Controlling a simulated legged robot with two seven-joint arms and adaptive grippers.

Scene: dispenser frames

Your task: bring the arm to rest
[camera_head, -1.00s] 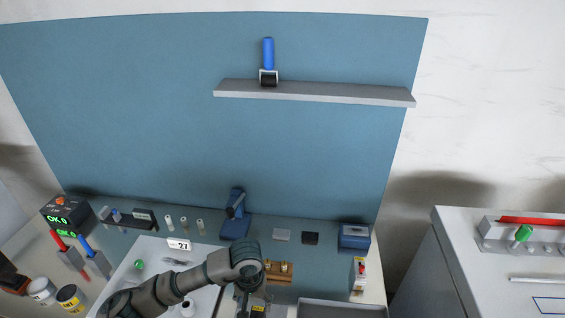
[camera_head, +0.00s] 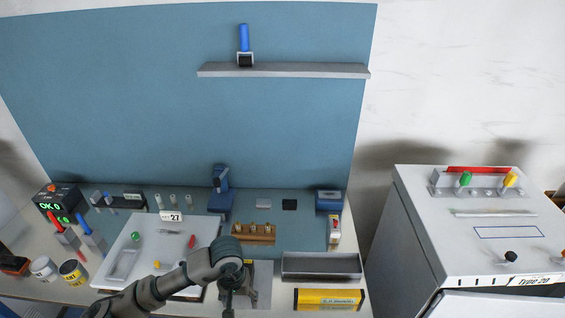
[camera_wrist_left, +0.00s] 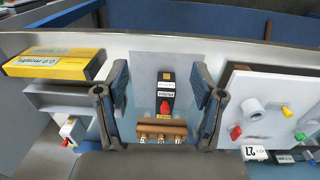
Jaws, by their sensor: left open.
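My left arm (camera_head: 170,283) comes in from the lower left over the white tray. Its left gripper (camera_head: 228,300) points down near the bench's front, left of the grey bin. In the left wrist view my gripper (camera_wrist_left: 160,78) has its two blue-grey fingers wide apart, with nothing between them. Beyond the fingers lies a black device (camera_wrist_left: 166,88) with a red knob and yellow labels, on a light plate. In the head view the arm mostly hides this device. My right gripper is not in view.
A wooden block (camera_head: 266,239) with brass pegs stands just behind the gripper. A grey bin (camera_head: 320,277) and a yellow box (camera_head: 329,299) are to its right. The white tray (camera_head: 118,278) holds small coloured parts. A grey cabinet (camera_head: 415,240) stands at right.

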